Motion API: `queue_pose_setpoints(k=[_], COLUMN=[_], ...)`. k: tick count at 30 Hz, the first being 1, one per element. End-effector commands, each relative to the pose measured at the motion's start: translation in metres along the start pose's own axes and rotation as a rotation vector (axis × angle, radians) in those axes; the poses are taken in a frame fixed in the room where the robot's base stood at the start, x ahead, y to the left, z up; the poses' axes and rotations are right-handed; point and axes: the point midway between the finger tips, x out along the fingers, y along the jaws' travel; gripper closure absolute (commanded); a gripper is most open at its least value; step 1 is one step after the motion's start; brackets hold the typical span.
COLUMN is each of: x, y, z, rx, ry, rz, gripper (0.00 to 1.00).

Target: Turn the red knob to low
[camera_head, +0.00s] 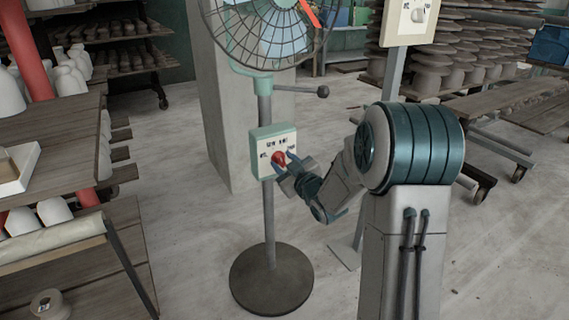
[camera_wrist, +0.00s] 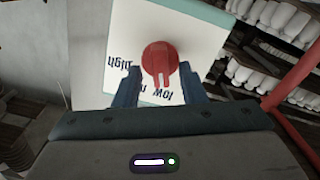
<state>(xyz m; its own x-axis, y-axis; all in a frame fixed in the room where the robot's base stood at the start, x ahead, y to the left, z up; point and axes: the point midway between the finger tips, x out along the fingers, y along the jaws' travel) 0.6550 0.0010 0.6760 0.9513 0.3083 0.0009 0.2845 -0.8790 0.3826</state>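The red knob (camera_head: 278,158) is on the front of the fan's pale control box (camera_head: 261,136), halfway up the fan pole. In the wrist view the red knob (camera_wrist: 160,58) sits near the middle of the white panel (camera_wrist: 205,40). The labels there appear upside down: "low" below right of the knob, "high" to the left, one partly hidden between them. The knob's ridged bar points down, roughly between "low" and the partly hidden label. My gripper (camera_wrist: 160,76) is open, its blue fingers on either side of the knob with a small gap each side.
The fan (camera_head: 264,30) stands on a round dark base (camera_head: 271,279) in front of a concrete pillar (camera_head: 228,110). A second post with a sign (camera_head: 408,22) stands to the right. Wooden shelves (camera_head: 55,150) with white pots are at left. The floor nearby is clear.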

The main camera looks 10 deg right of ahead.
Motion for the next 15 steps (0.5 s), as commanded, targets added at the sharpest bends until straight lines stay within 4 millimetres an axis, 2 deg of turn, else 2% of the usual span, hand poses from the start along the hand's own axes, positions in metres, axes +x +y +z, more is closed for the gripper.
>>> queue_pose_setpoints(k=[8, 11, 15], x=[-0.004, -0.015, -0.043], y=[0.000, 0.001, 0.001], z=[0.000, -0.001, -0.001], rx=[0.000, 0.000, 0.000], ry=[-0.002, -0.002, -0.004], rz=[0.000, 0.001, 0.000], gripper=[0.63, 0.63, 0.63])
